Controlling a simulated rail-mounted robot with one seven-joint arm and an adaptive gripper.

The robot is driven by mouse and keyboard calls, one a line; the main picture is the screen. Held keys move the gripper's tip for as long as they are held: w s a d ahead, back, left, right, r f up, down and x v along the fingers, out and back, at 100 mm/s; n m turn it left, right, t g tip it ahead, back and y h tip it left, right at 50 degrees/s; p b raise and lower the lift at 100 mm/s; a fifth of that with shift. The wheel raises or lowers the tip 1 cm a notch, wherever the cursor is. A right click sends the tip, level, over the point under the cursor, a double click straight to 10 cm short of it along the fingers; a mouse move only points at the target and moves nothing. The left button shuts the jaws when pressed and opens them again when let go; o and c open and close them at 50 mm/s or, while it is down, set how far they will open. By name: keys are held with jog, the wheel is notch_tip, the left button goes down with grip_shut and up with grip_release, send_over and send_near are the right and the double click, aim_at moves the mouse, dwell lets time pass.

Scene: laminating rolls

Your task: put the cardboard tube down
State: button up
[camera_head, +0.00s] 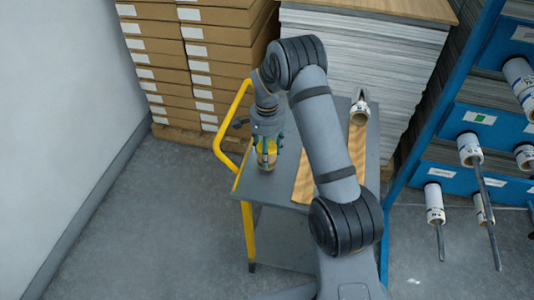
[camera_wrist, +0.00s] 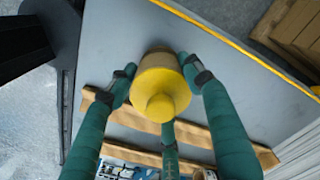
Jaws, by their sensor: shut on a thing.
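My gripper (camera_head: 267,140) points down over the grey top of a cart (camera_head: 262,186), near its left, yellow-handled side. Its green fingers are closed around the cardboard tube (camera_head: 265,166), which stands roughly upright with a yellow end piece on top. In the wrist view the yellow end piece (camera_wrist: 160,88) faces the camera between the fingers (camera_wrist: 157,75). Only a little brown of the tube shows behind it. The tube's lower end is at or just above the cart top; I cannot tell whether it touches.
Wooden strips (camera_head: 304,180) lie on the cart, with a white-ended roll (camera_head: 360,108) at the back right. A yellow handle (camera_head: 222,140) rises at the left. Stacked boxes (camera_head: 190,60) and sheets (camera_head: 365,65) stand behind. A blue rack (camera_head: 470,120) with rolls on rods is right.

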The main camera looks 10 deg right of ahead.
jog(key=shift+f, duration=0.85)
jog(key=shift+f, duration=0.2)
jog(key=o, duration=1.1)
jog(key=shift+r, duration=0.1)
jog(key=shift+r, duration=0.25)
jog(key=shift+w+r, duration=0.15)
jog(key=shift+r, duration=0.2)
notch_tip(320, 180, up, 11)
jog(key=shift+b, duration=0.75)
